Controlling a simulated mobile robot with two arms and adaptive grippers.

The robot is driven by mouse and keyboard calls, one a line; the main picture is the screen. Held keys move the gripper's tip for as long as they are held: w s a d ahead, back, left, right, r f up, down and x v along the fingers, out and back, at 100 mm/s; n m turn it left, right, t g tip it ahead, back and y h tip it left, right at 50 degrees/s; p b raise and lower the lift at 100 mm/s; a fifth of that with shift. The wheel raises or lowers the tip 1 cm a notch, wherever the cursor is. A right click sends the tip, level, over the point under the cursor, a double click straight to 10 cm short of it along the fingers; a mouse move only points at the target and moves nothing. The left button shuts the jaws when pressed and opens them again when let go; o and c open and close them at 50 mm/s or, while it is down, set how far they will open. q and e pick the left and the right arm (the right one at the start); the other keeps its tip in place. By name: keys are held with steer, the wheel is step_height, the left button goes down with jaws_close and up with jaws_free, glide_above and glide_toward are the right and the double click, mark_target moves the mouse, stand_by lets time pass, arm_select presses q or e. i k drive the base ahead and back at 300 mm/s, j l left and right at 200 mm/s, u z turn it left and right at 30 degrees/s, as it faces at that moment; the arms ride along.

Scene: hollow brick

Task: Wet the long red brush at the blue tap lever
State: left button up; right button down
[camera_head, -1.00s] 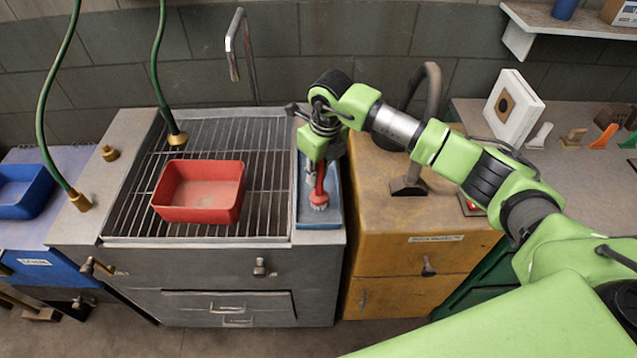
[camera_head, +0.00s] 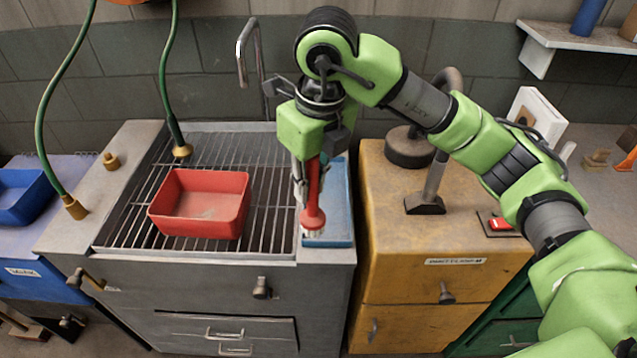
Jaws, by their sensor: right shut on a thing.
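My right gripper (camera_head: 306,165) is shut on the red brush (camera_head: 314,188). The brush hangs with its round head down and pale bristles below it. It shows over the blue tray (camera_head: 338,236) at the right side of the grey sink unit; I cannot tell how far above the tray it is. The grey curved tap spout (camera_head: 246,45) rises behind the sink, left of the gripper. I cannot make out a blue lever on it; my gripper and wrist cover part of that area. My left gripper is not in view.
A red basin (camera_head: 201,205) stands on the metal rack (camera_head: 270,215). Green hoses hang at the left. An orange-yellow cabinet (camera_head: 480,278) with a dark stand (camera_head: 432,190) is right of the tray, beneath my arm. A red switch (camera_head: 499,224) lies on it.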

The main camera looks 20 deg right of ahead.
mark_target(261, 292)
steer(key=i+j+z, duration=0.15)
steer(key=j, duration=0.2)
steer(key=i+j+z, duration=0.1)
steer(key=i+j, duration=0.15)
steer(key=i+j+z, duration=0.15)
steer(key=j, duration=0.3)
steer(key=i+j+z, duration=0.15)
steer(key=j, duration=0.25)
